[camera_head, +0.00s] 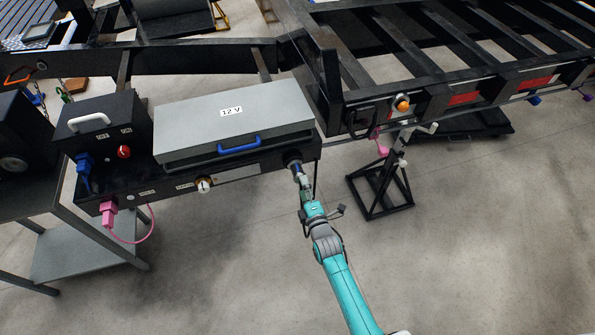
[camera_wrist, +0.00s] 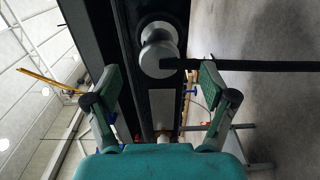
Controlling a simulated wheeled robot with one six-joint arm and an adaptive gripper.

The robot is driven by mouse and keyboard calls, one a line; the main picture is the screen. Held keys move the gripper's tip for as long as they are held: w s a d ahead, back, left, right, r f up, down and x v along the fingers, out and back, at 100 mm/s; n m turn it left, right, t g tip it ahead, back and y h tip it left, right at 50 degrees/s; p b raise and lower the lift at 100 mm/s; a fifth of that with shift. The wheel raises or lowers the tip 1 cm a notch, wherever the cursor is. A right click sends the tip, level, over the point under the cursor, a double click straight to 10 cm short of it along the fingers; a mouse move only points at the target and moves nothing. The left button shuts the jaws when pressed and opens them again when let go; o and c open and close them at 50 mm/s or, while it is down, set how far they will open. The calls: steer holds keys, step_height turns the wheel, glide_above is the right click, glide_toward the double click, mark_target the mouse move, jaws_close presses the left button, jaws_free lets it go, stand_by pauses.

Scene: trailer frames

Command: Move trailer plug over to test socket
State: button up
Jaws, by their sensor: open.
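A grey round plug (camera_wrist: 158,58) with a black cable running right sits at a dark panel in the wrist view. It seems to be the trailer plug, at the round dark fitting (camera_head: 293,160) on the right end of the black box front. My gripper (camera_head: 300,183) is just in front of it. In the wrist view my gripper (camera_wrist: 155,85) is open, its green-padded fingers spread left and right, with the plug beyond and between them. I cannot tell which fitting is the test socket. A pale round fitting (camera_head: 204,186) is further left on the same front.
A grey 12 V case (camera_head: 232,125) with a blue handle lies on the box. Left are a blue plug (camera_head: 86,164), a red knob (camera_head: 123,152) and a pink plug (camera_head: 109,216) with a looping cable. The trailer frame (camera_head: 330,85) and a black stand (camera_head: 381,190) are right.

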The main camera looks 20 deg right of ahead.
mark_target(298, 171)
steer(key=shift+w, duration=3.75)
steer(key=shift+r, duration=0.15)
jaws_close()
steer(key=shift+s, duration=0.3)
steer(key=shift+s, duration=2.7)
